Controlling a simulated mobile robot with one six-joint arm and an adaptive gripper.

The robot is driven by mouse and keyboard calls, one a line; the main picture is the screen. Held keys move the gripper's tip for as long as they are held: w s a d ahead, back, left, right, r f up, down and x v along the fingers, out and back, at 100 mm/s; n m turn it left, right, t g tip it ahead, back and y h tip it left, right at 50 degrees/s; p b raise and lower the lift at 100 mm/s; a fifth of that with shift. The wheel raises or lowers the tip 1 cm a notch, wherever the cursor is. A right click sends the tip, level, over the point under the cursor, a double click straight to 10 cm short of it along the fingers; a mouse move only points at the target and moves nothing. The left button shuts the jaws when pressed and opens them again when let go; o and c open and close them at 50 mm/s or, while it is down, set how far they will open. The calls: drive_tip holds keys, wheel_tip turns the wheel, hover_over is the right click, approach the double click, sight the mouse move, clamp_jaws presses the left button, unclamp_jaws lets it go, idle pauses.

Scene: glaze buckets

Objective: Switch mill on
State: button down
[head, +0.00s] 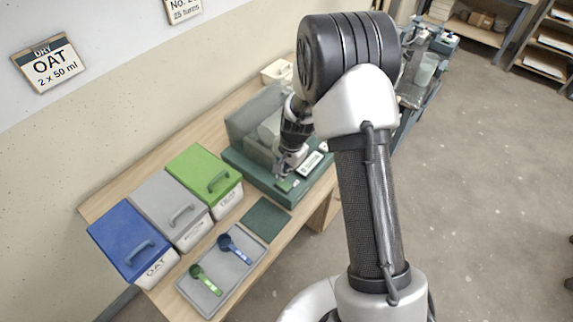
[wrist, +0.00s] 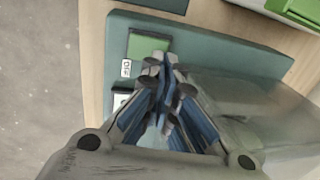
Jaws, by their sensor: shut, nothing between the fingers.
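The mill is a dark green base (head: 254,177) with a translucent grey cover (head: 252,114), standing on the wooden table. The base also fills much of the wrist view (wrist: 225,52). A green switch plate (head: 287,185) lies on the base's front part; in the wrist view it is a green rectangle (wrist: 150,46) with a small white label (wrist: 126,68) beside it. My gripper (head: 280,174) points down at this plate. In the wrist view its closed fingertips (wrist: 163,62) overlap the plate's lower edge. Whether they touch it I cannot tell. The fingers hide part of the plate.
Blue (head: 128,240), grey (head: 170,207) and green (head: 204,172) lidded bins stand along the wall. A grey tray (head: 212,296) with a green scoop (head: 205,280) and a blue scoop (head: 234,249) lies in front. A dark green mat (head: 266,218) lies between tray and mill.

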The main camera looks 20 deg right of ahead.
drive_tip(key=shift+w+f, duration=0.1)
drive_tip(key=shift+f, duration=0.8)
drive_tip(key=shift+a, duration=0.1)
